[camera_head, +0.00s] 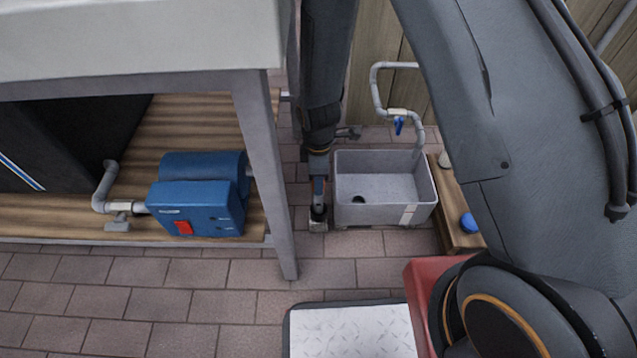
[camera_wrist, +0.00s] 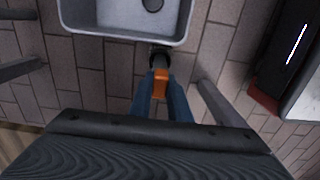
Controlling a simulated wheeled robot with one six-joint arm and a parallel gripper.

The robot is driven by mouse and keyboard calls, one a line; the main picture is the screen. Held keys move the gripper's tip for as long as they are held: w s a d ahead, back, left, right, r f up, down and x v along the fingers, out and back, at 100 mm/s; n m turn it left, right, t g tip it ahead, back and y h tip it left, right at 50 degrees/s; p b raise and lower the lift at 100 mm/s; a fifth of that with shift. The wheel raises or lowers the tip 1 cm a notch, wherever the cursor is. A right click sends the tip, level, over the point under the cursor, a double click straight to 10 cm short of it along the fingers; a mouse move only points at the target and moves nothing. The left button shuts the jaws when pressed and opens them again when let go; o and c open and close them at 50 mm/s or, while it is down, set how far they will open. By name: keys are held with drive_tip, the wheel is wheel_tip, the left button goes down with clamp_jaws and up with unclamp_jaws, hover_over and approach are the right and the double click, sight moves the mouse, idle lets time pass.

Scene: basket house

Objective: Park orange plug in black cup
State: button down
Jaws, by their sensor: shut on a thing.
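The orange plug (camera_wrist: 161,97) is between the two blue fingers of my gripper (camera_wrist: 160,78) in the wrist view. My gripper is shut on it. A small dark round thing, likely the black cup (camera_wrist: 158,51), shows just beyond the fingertips, beside the grey basin. Whether the plug's far end is inside it or only in line with it, I cannot tell. In the head view my gripper (camera_head: 319,188) points down close to the floor, left of the basin. A small dark and pale thing is at its tip; the plug's orange is not clear there.
The grey basin (camera_head: 355,215) stands close to the right of my gripper, with a pipe and blue-handled tap (camera_head: 399,125) above. A table leg (camera_head: 268,180) is close on the left. A blue pump (camera_head: 200,200) sits on the wooden shelf. Tiled floor in front is clear.

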drive_tip(key=shift+f, duration=0.2)
drive_tip(key=c, duration=1.7)
unclamp_jaws()
drive_tip(key=shift+o, duration=0.2)
wheel_tip(320, 180, up, 8)
drive_tip(key=p, duration=0.3)
drive_tip(key=shift+r, duration=0.1)
